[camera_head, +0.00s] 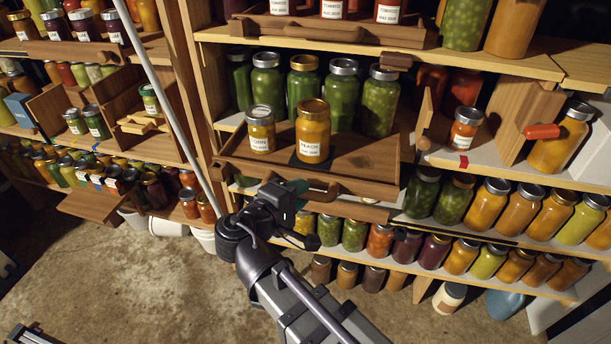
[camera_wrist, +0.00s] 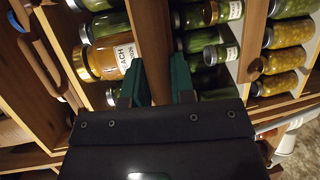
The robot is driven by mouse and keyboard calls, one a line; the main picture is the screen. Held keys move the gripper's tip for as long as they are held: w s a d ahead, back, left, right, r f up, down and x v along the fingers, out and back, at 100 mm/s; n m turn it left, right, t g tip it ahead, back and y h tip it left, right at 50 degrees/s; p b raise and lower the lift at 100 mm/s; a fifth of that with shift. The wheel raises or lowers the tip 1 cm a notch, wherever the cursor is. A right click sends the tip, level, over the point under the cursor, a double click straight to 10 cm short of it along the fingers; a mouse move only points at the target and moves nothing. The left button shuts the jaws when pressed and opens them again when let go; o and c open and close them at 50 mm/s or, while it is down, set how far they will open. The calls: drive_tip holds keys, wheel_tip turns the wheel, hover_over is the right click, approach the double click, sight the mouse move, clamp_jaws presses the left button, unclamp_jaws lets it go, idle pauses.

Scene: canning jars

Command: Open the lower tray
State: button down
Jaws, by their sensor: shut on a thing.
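The lower tray (camera_head: 362,160) is a wooden tray on the middle shelf of the right rack, with a dark wooden handle (camera_head: 325,192) along its front. It juts forward past the shelf edge. A jar labelled corn (camera_head: 261,130) and a peach jar (camera_head: 312,133) stand upright in it. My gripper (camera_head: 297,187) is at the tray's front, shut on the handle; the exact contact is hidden. In the wrist view the green fingers (camera_wrist: 163,82) sit on either side of the brown wooden front (camera_wrist: 152,40), with the peach jar (camera_wrist: 105,58) on the left.
An upper tray (camera_head: 335,28) with tomato jars is above. Tall green jars (camera_head: 304,88) stand behind the lower tray. Rows of jars (camera_head: 437,250) fill the shelf below. A red handle (camera_head: 541,131) sticks out at right. Bare floor (camera_head: 150,275) lies at lower left.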

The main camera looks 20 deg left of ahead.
drive_tip(key=shift+s+d, duration=0.1)
drive_tip(key=shift+s, duration=0.75)
drive_tip(key=c, duration=1)
unclamp_jaws()
drive_tip(key=p+v, duration=0.2)
drive_tip(key=v, duration=0.9)
drive_tip(key=shift+w+r, duration=0.1)
